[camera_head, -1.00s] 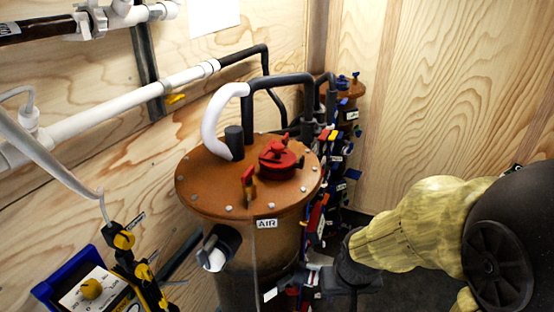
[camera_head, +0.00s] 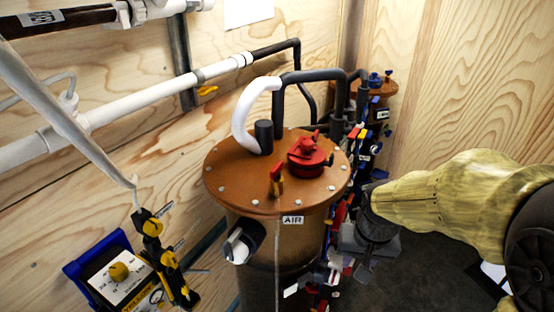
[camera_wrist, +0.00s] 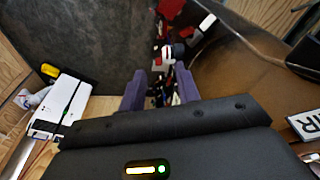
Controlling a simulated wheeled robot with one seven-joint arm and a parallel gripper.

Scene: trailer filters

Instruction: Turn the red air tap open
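The brown tank (camera_head: 232,187) carries an AIR label (camera_head: 292,220) on its front. A small tap with a red handle (camera_head: 276,172) stands on its lid near the front rim. More small red handles (camera_head: 340,214) show on the tank's right side; I cannot tell which is the air tap. My gripper (camera_head: 358,262) is low beside the tank's right side, its tips hard to make out. In the wrist view, its two purple fingers (camera_wrist: 160,88) are apart, with red and white fittings (camera_wrist: 165,55) beyond them. I see no contact.
A large red cap (camera_head: 308,156) and a white and grey hose (camera_head: 247,115) rise from the lid. A second brown tank (camera_head: 372,88) stands behind, with several coloured taps (camera_head: 366,145) in between.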

